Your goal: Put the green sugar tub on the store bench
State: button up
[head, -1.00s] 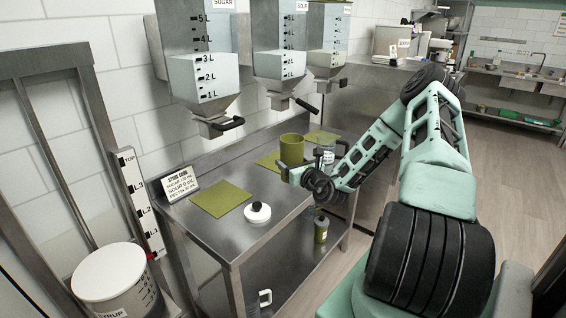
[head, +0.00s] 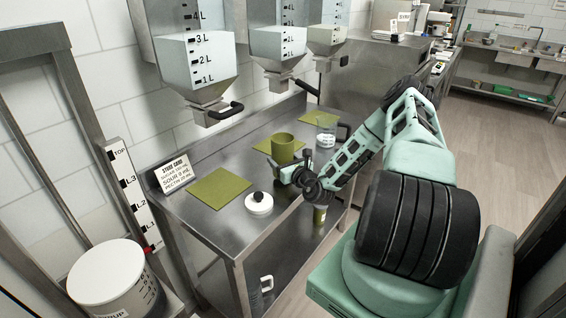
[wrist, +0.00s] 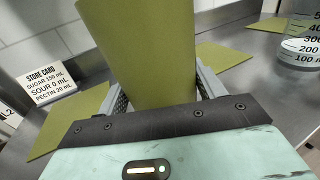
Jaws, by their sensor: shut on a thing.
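The green sugar tub (head: 283,148) is upright between the fingers of my gripper (head: 295,172), above or on the steel bench (head: 225,225) with the store card. In the wrist view the tub (wrist: 145,50) fills the space between both fingers (wrist: 160,92), which grip its sides. Its lower end is hidden, so I cannot tell whether it touches the bench. A green mat (head: 264,147) shows partly behind the tub.
Another green mat (head: 219,188), a white lid with a black knob (head: 259,204) and the store card (head: 174,174) are on the bench's left part. A clear measuring jug (head: 326,130) stands right of the tub. Dispensers (head: 205,70) hang above the back edge.

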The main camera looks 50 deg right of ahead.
jog(key=shift+f, duration=0.85)
jog(key=shift+f, duration=0.1)
jog(key=o, duration=1.4)
jog(key=shift+f, duration=0.1)
